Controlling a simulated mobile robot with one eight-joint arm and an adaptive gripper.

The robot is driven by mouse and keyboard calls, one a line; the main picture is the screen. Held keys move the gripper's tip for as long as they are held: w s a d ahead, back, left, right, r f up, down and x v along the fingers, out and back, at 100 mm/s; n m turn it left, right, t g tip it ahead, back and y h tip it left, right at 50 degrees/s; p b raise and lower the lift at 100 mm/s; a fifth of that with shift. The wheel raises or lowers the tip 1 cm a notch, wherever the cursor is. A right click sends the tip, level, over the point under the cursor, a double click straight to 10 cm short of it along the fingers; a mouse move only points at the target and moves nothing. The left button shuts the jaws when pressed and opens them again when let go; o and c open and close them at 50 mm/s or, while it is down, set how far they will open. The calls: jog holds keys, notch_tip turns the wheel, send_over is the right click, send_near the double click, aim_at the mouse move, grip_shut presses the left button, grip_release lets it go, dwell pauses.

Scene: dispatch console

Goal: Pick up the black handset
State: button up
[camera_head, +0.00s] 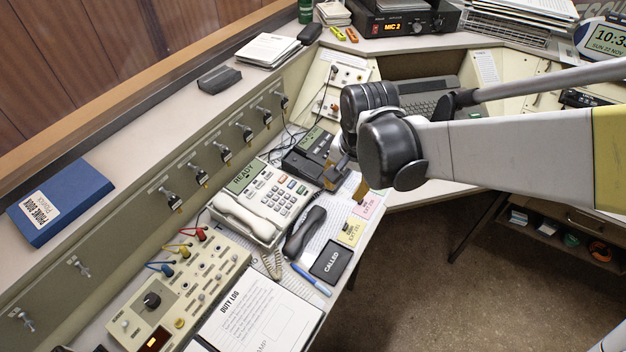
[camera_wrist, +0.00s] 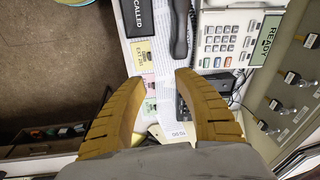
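The black handset (camera_head: 304,234) lies on the desk, on printed paper, just right of a cream desk phone (camera_head: 262,200). In the wrist view the handset (camera_wrist: 179,30) shows at the top, beside the phone (camera_wrist: 222,45), its upper end cut off by the frame. My gripper (camera_head: 351,178) hangs over the desk, beyond the handset and up and to the right of it. In the wrist view its two tan fingers (camera_wrist: 160,78) are spread wide with nothing between them. The handset is beyond the fingertips, apart from them.
A cream handset (camera_head: 243,217) rests on the cream phone. A black phone unit (camera_head: 308,155) stands close to my gripper. A black CALLED pad (camera_head: 331,261), a blue pen (camera_head: 311,280) and sticky notes (camera_head: 350,231) lie near the black handset. A switch panel rises behind the phones.

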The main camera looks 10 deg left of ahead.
jog(key=m+g+p, duration=0.1)
jog(key=g+p, duration=0.1)
send_near(304, 228)
jog(key=shift+a+f+h, duration=0.15)
jog(key=shift+a+h, duration=0.25)
jog(key=shift+a, duration=0.15)
notch_tip(304, 228, down, 6)
jog(key=b, duration=0.2)
jog(key=shift+b, duration=0.3)
jog(key=f+b, duration=0.2)
jog(key=f, duration=0.3)
jog(key=shift+d+f+b, duration=0.1)
jog(key=shift+d+b, duration=0.1)
jog(key=shift+b, duration=0.15)
grip_shut()
